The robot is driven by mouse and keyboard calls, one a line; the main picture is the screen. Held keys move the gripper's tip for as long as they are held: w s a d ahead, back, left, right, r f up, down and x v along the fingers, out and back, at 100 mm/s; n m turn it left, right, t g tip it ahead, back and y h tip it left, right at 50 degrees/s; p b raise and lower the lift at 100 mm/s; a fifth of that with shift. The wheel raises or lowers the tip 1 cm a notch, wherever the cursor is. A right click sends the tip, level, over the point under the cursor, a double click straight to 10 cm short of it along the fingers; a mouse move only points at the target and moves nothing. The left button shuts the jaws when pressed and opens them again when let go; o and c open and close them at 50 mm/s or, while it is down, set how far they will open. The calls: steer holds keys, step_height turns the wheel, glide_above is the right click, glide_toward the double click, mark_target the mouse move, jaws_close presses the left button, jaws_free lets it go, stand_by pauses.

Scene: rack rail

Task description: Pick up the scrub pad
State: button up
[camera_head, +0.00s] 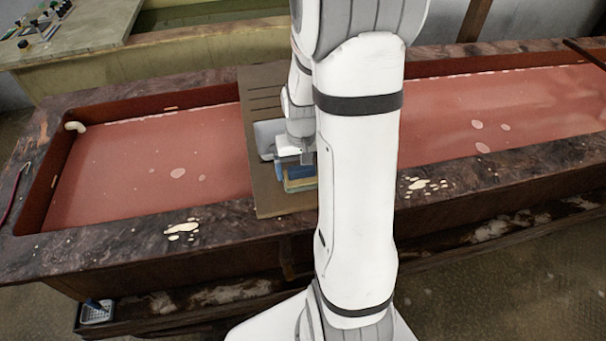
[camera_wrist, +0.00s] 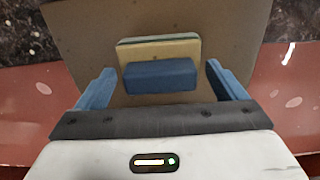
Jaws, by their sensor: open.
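I cannot tell for certain which is the scrub pad. In the wrist view the blue block is between my fingers, with a gap on each side, and it covers part of the yellow one. In the head view the blue block (camera_head: 298,172) and the yellow block (camera_head: 300,185) show beside my arm, partly hidden. My gripper (camera_wrist: 159,72) is open and empty, close above the blocks.
The slotted brown board (camera_head: 262,195) spans a long trough (camera_head: 110,170) of reddish liquid with a dark stone rim. My arm hides the board's right side.

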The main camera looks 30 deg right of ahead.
mark_target(301, 167)
steer(key=c, duration=1.1)
step_height(301, 167, up, 10)
steer(key=shift+r+b, duration=0.1)
steer(key=shift+b, duration=0.55)
steer(key=o, duration=0.5)
steer(key=c, duration=0.4)
steer(key=shift+o, duration=0.2)
